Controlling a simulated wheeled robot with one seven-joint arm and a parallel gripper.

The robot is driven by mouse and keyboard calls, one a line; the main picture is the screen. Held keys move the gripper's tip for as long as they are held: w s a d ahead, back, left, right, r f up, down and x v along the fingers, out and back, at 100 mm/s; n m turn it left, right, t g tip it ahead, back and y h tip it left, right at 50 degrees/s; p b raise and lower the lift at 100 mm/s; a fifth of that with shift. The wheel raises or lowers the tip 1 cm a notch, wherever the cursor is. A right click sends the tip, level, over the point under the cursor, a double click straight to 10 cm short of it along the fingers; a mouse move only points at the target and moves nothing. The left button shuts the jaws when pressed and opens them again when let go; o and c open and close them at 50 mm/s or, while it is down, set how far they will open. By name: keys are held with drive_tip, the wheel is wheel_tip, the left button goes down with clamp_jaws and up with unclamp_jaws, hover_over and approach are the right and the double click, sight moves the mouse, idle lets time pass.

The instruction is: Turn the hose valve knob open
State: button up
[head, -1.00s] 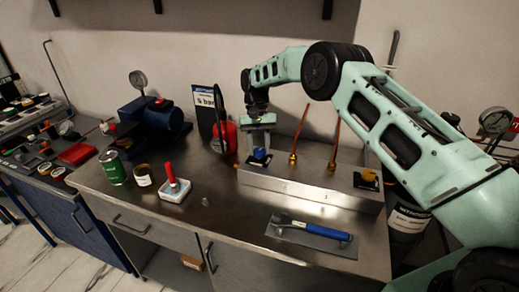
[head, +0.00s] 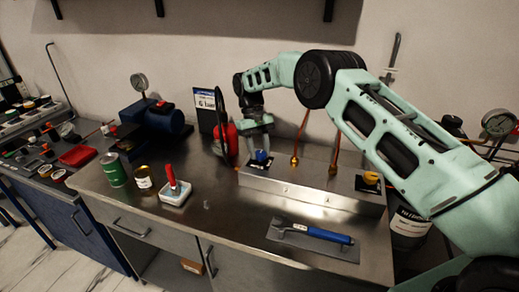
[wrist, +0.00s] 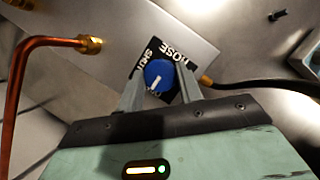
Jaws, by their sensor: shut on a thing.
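The blue hose valve knob (wrist: 158,75) has a white pointer line and sits on a dark plate (wrist: 178,52) lettered HOSE and SHUT. Its pointer lies toward the lower left in the wrist view. The knob (head: 262,156) is on the left part of the metal box on the bench. My gripper (wrist: 160,86) is shut on the knob, one finger on each side. In the head view my gripper (head: 259,146) comes down on it from above. The lower lettering on the plate is partly hidden.
Copper pipes (head: 300,135) rise between the knobs. A blue-handled trowel (head: 313,231) lies in front.

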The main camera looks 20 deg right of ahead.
drive_tip(key=shift+r, duration=0.1)
drive_tip(key=o, duration=1)
drive_tip(key=v, duration=0.7)
drive_tip(key=shift+w+r, duration=0.1)
drive_tip(key=shift+r, duration=0.1)
